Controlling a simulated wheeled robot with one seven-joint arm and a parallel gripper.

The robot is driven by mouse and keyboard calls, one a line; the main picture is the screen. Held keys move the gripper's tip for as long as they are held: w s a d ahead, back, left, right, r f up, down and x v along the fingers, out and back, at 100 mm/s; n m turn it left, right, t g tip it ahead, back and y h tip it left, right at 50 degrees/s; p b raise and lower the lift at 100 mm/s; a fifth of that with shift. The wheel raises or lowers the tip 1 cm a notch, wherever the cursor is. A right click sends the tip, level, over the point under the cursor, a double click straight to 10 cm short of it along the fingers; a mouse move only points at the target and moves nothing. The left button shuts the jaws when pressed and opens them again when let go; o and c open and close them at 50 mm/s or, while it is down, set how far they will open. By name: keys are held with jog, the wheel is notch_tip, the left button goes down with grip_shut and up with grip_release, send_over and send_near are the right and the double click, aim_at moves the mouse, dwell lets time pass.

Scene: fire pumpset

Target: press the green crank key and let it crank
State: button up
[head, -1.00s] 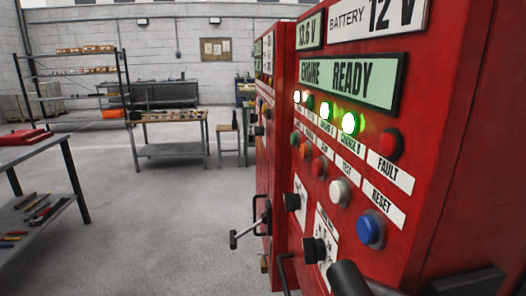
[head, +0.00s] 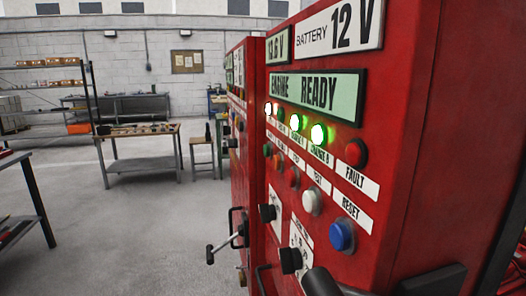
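The red control cabinet (head: 400,130) fills the right side of the head view, seen at a steep angle. Its display (head: 318,94) reads ENGINE READY. The green key (head: 267,150) is the far left one in a slanted row of buttons below the lamps. Orange, red (head: 292,177), white (head: 312,200) and blue (head: 342,235) buttons follow it toward the near right. The label by the green key is too small to read. Two green lamps (head: 319,134) and a white lamp (head: 268,109) glow. My gripper is not in view.
Black knobs (head: 291,260) and a lever handle (head: 222,247) stick out from the cabinet fronts. A dark cylinder (head: 320,283) juts in at the bottom; I cannot tell what it belongs to. A workbench (head: 140,130) and shelves stand behind. Grey floor (head: 130,215) is open left of the cabinets.

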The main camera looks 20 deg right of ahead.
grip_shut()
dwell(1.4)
